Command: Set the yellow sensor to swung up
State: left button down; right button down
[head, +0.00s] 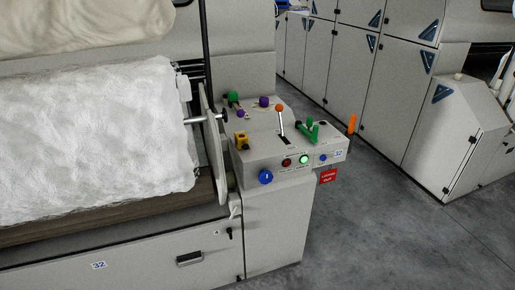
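The yellow sensor (241,141) is a small block with a dark spot on its face. It sits at the left end of the top of the grey control console (262,158), close to the machine's round end plate. It is too small in the head view to tell whether it is swung up or down. Neither of my grippers is in view.
The console also bears a lever with an orange knob (280,108), a green handle (312,131), purple knobs, a blue knob (265,177) and lit buttons. A white fibre roll (95,135) lies left. An orange handle (351,124) stands right. Floor (370,225) at right is clear.

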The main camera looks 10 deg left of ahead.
aim_at(240, 138)
jog(key=i+l, duration=0.8)
jog(key=i, duration=0.05)
